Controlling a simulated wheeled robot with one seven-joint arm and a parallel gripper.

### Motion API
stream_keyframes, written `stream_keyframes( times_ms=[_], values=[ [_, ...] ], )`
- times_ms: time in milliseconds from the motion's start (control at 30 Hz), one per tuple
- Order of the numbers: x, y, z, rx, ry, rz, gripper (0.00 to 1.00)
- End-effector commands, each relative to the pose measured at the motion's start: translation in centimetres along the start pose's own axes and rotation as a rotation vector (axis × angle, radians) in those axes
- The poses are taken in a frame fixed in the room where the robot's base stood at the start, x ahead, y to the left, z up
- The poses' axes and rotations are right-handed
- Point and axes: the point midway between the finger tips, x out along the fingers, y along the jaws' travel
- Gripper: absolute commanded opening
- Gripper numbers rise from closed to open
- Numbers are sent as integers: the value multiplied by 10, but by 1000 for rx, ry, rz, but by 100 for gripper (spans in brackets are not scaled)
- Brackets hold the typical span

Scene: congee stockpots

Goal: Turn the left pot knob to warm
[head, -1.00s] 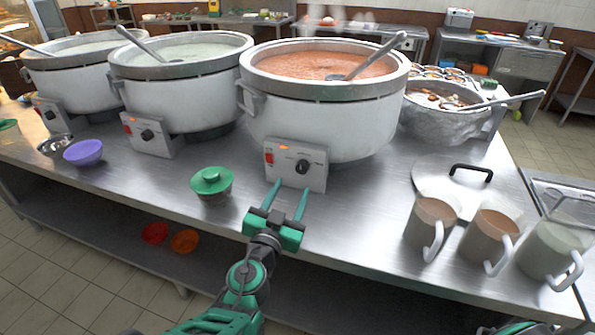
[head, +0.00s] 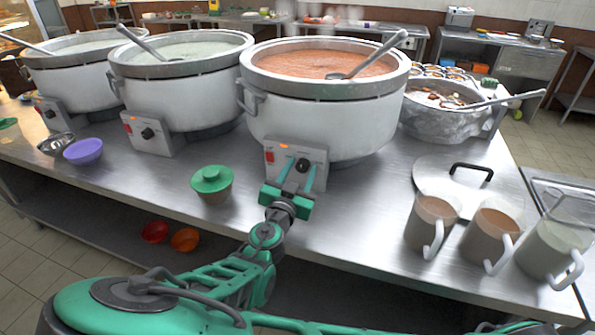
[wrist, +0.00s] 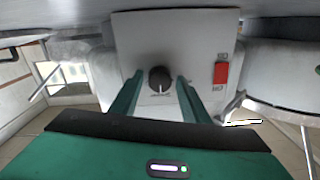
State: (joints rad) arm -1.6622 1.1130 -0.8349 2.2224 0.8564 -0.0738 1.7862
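The left pot (head: 75,88) is a white stockpot with pale congee and a ladle. Its control box carries a small dark knob (head: 49,114), whose setting is too small to read. My gripper (head: 300,171) is at the right pot (head: 325,125), which holds orange-red food. Its black knob (head: 303,166) sits beside a red switch and a lit orange lamp. In the wrist view this knob (wrist: 160,78) lies between my open fingers (wrist: 160,84), with a gap on each side. Its white mark points down there.
The middle pot (head: 180,95) stands between them with its own knob (head: 147,133). A green-lidded jar (head: 212,184) and a purple bowl (head: 83,151) stand near the counter's front edge. Several mugs (head: 432,222) and a pot lid (head: 450,182) are at right.

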Motion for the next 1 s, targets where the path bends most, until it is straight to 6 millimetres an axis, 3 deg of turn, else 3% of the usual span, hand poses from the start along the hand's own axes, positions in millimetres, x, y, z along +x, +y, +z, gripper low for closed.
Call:
stream_keyframes(
  times_ms=[33, 133, 200, 567, 1000],
  values=[
    [0, 0, 0, 0, 0, 0, 28],
    [0, 0, 0, 0, 0, -1, 7],
    [-3, -11, 2, 3, -1, -2, 6],
    [-1, -4, 1, -70, -5, -7, 7],
    [0, -5, 0, -425, -19, -3, 7]
  ],
)
